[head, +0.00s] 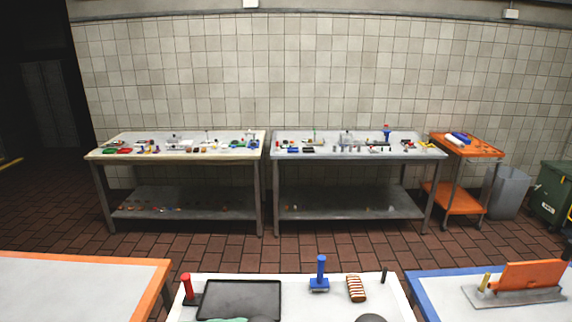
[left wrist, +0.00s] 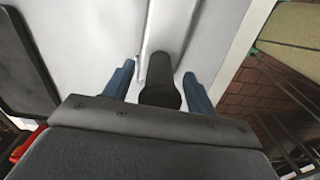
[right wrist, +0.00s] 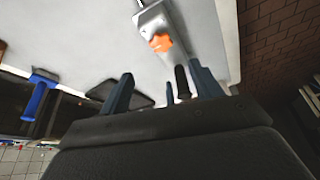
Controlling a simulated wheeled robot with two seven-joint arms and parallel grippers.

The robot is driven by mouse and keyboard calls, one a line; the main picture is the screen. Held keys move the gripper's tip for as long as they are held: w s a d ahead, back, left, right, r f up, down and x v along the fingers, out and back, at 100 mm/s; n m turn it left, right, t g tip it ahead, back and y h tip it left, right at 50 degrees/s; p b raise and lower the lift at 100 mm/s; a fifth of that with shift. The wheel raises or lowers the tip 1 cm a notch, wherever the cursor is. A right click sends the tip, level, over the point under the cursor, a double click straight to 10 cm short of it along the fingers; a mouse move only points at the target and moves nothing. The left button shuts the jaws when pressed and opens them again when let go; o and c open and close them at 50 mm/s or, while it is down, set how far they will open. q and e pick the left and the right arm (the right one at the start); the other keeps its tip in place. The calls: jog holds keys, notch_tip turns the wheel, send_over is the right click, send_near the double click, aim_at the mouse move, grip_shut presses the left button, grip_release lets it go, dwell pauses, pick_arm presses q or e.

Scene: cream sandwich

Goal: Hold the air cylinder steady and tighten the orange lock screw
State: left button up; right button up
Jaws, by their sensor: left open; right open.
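The orange lock screw (right wrist: 160,43) shows in the right wrist view, on a pale metal block (right wrist: 152,18) that lies on the white tabletop. My right gripper (right wrist: 160,68) is open, with its fingers pointing toward the screw and apart from it. A dark rod (right wrist: 182,82) shows near its right-hand finger. In the left wrist view a dark cylindrical part (left wrist: 160,92) stands between the spread fingers of my open left gripper (left wrist: 158,68); I cannot tell whether they touch it. I cannot tell whether this is the air cylinder. Neither gripper shows in the head view.
The near white table (head: 191,312) holds a black tray (head: 240,300), a red-handled tool (head: 187,287), a blue-handled tool (head: 320,272) and a striped sandwich-like item (head: 356,289). Orange-edged and blue-edged tables flank it. Cluttered benches stand along the far wall, across open floor.

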pick_arm(q)
jog(key=shift+r, duration=4)
jog(key=o, duration=0.5)
jog(key=shift+o, duration=0.2)
jog(key=shift+r, duration=0.1)
